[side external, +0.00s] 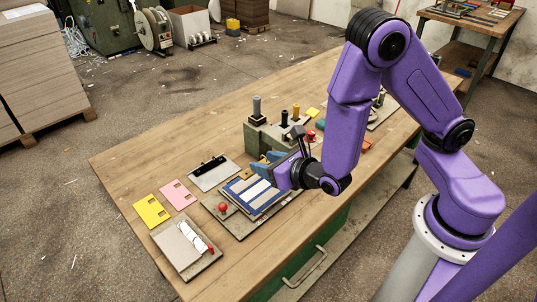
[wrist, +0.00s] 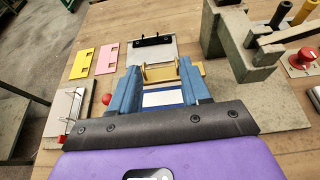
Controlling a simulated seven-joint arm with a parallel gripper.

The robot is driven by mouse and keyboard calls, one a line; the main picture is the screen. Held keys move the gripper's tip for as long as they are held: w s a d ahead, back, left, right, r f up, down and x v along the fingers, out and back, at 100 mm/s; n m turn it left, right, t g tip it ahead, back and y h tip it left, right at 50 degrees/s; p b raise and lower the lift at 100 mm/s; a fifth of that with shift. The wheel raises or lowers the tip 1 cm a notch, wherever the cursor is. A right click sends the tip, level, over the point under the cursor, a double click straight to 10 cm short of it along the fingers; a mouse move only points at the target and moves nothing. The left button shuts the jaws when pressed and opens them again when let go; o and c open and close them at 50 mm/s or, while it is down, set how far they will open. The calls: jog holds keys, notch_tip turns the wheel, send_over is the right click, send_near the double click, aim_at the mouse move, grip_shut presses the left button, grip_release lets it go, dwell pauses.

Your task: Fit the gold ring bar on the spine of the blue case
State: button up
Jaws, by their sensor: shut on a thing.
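My gripper (wrist: 160,80) has two blue fingers, and it is shut on the gold ring bar (wrist: 161,72), which spans between the fingertips in the wrist view. In the side view my gripper (side external: 273,166) is above the far right part of the blue case, and the bar is mostly hidden there. The blue case (side external: 238,192), with pale panels, lies open and flat on a grey board. A white and blue part of the case (wrist: 163,98) shows between the fingers. I cannot tell whether the bar touches the spine.
A grey plate with a black bar (side external: 207,163) lies behind the case. Pink (side external: 179,195) and yellow (side external: 152,210) cards lie left. A red knob (side external: 223,207) stands on the case's board. A grey-green press (side external: 264,139) stands close behind my gripper.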

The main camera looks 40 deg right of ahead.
jog(key=shift+w+a+f, duration=0.15)
jog(key=shift+a+f, duration=0.05)
jog(key=shift+f, duration=0.55)
jog(key=shift+w+a+f, duration=0.15)
jog(key=shift+a+f, duration=0.05)
jog(key=shift+f, duration=2.5)
jog(key=shift+f, duration=0.65)
jog(key=o, duration=1.1)
jog(key=shift+s, duration=0.15)
jog(key=v, duration=1.7)
jog(key=shift+s+a, duration=0.1)
jog(key=shift+s, duration=0.05)
